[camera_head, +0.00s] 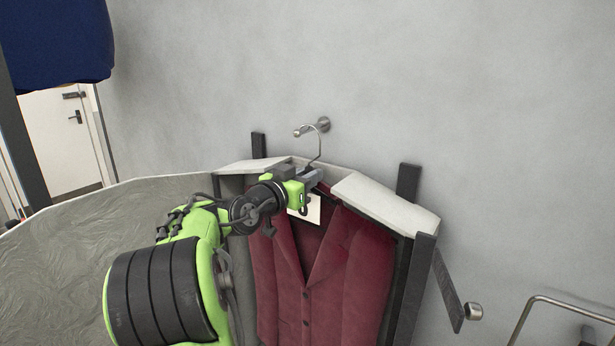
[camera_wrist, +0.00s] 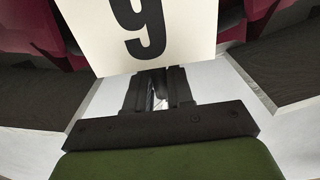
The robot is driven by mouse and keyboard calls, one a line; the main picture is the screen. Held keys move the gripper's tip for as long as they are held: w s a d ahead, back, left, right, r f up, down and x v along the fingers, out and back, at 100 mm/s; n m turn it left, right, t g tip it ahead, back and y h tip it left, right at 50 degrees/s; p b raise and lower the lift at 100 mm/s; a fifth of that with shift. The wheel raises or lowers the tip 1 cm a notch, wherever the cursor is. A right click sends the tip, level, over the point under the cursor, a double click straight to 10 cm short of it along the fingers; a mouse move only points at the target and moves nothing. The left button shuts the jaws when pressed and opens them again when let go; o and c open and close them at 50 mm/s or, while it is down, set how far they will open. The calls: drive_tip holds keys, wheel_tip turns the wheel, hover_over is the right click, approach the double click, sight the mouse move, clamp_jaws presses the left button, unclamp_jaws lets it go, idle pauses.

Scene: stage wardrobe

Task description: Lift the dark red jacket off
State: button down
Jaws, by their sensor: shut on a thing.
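The dark red jacket (camera_head: 350,277) hangs buttoned against the grey wall, below a metal hanger hook (camera_head: 319,147) that rests over a wall peg (camera_head: 312,128). My gripper (camera_head: 314,179) is at the jacket's neck, just below the hook, and is shut on the hanger. In the wrist view a thin bright strip of the hanger (camera_wrist: 160,92) shows between the fingers (camera_wrist: 158,88). A white tag (camera_wrist: 140,30) with a dark 9 hangs in front of the neck; it also shows in the head view (camera_head: 305,211).
Pale slabs (camera_head: 385,204) and dark posts (camera_head: 415,290) stand close around the jacket's shoulders and sides. A large grey textured panel (camera_head: 80,250) curves away at left. A blue garment (camera_head: 60,40) hangs top left. A metal rail (camera_head: 560,305) is at lower right. The wall above is clear.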

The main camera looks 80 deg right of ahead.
drive_tip(key=shift+r, duration=0.25)
drive_tip(key=shift+r, duration=0.45)
drive_tip(key=shift+b+v, duration=0.6)
drive_tip(key=shift+v, duration=0.9)
drive_tip(key=b+v, duration=0.2)
drive_tip(key=v, duration=0.4)
